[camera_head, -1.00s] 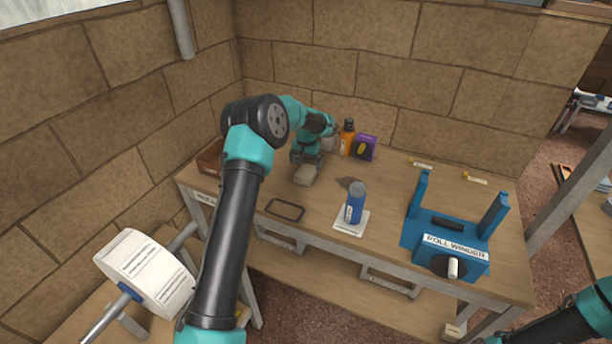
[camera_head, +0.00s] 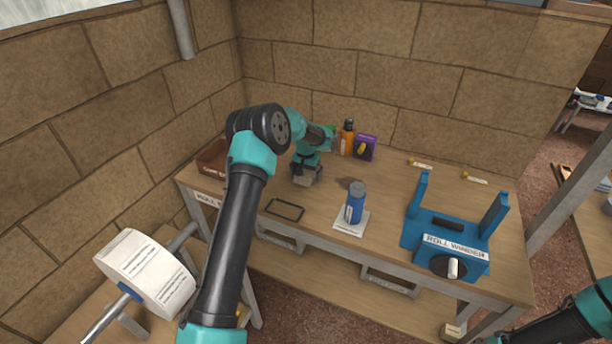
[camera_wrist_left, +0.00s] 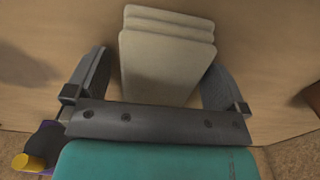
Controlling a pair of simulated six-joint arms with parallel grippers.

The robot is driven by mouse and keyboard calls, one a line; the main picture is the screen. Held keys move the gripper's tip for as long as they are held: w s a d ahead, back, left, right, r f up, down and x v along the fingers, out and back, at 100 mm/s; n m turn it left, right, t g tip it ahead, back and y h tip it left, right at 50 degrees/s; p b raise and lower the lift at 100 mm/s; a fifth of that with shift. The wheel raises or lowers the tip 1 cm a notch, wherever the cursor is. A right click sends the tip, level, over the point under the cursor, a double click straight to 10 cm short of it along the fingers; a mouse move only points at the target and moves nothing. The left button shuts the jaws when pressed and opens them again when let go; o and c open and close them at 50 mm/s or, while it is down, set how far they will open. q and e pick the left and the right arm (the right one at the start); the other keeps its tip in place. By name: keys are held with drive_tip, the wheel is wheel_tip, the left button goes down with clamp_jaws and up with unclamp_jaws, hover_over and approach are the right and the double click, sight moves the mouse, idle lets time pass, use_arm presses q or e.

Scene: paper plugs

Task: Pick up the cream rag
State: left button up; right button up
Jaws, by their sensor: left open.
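The cream rag (camera_wrist_left: 165,60) is a folded, layered pad lying on the table. In the left wrist view it sits between the two open fingers of my left gripper (camera_wrist_left: 158,85), with a gap on the left side and the right finger close to its edge. In the head view my left gripper (camera_head: 307,177) points down over the rag, which is mostly hidden by it. My right arm shows at the lower right of the head view, but its gripper is out of view.
An orange bottle (camera_head: 347,138) and a purple box (camera_head: 366,147) stand behind the gripper. A brown bin (camera_head: 213,157) is at its left. A black frame (camera_head: 285,209), a blue can (camera_head: 355,204) on a white pad and a blue roll winder (camera_head: 452,240) are nearer the front.

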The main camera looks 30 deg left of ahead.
sight(306, 172)
use_arm(q)
drive_tip(key=shift+c, duration=0.4)
drive_tip(key=c, duration=0.9)
drive_tip(key=shift+r, duration=0.2)
drive_tip(key=shift+r, duration=1.55)
drive_tip(key=s+d, duration=0.2)
drive_tip(key=s, duration=0.2)
drive_tip(key=s+d+r, duration=0.1)
drive_tip(key=s+d, duration=0.2)
drive_tip(key=s, duration=0.2)
drive_tip(key=s+d, duration=0.3)
drive_tip(key=s, duration=0.1)
drive_tip(key=shift+s+d+r, duration=0.2)
drive_tip(key=shift+s+r, duration=0.05)
drive_tip(key=shift+s, duration=0.05)
